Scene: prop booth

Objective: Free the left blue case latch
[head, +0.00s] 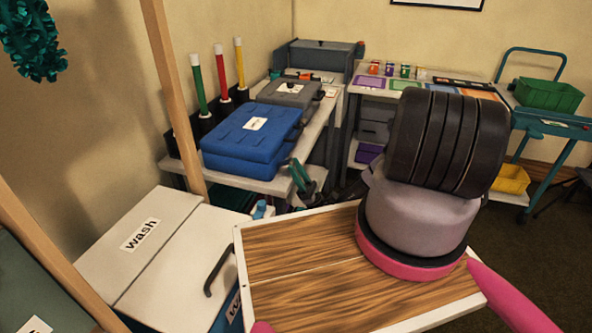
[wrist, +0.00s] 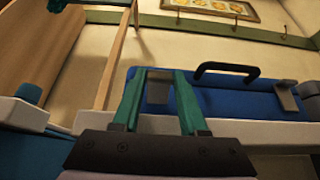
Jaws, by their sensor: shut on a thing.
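The blue case (head: 252,135) lies with its lid down on the white table in the head view. Its front fills the middle right of the wrist view (wrist: 235,103), with a black handle (wrist: 226,69) between two grey latches. My gripper (wrist: 160,76) has its teal fingers on either side of the left latch (wrist: 158,91) and is shut on it. The right latch (wrist: 287,95) is clear of the fingers. In the head view my gripper (head: 300,176) is at the case's front right corner, and the latches cannot be made out there.
A grey case (head: 290,92) lies behind the blue one. Red, green and yellow tubes (head: 219,75) stand along the wall side. A white bin marked "wash" (head: 140,235) and a wooden post (head: 172,90) are at the left. A teal cart (head: 560,125) is at the far right.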

